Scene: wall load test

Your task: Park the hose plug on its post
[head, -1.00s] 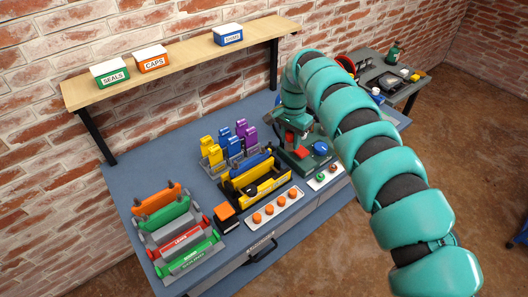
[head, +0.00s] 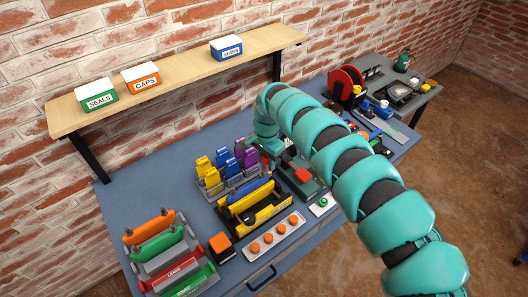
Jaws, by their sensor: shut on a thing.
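My gripper (head: 272,150) hangs from the teal arm at mid bench, behind the tool tray and beside a green fixture (head: 296,182) with a red block. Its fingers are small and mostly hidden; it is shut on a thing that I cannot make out. A red hose reel (head: 347,82) stands at the bench's far right end. I cannot pick out the hose plug or its post with certainty. My arm hides part of the bench between the green fixture and the reel.
A black and yellow tray (head: 262,216), orange caps on a white strip (head: 268,238) and upright coloured pieces (head: 222,166) crowd the bench (head: 190,225). A shelf (head: 185,68) with labelled boxes overhangs the back. A grey side table (head: 425,97) stands right. Bare bench shows at left rear.

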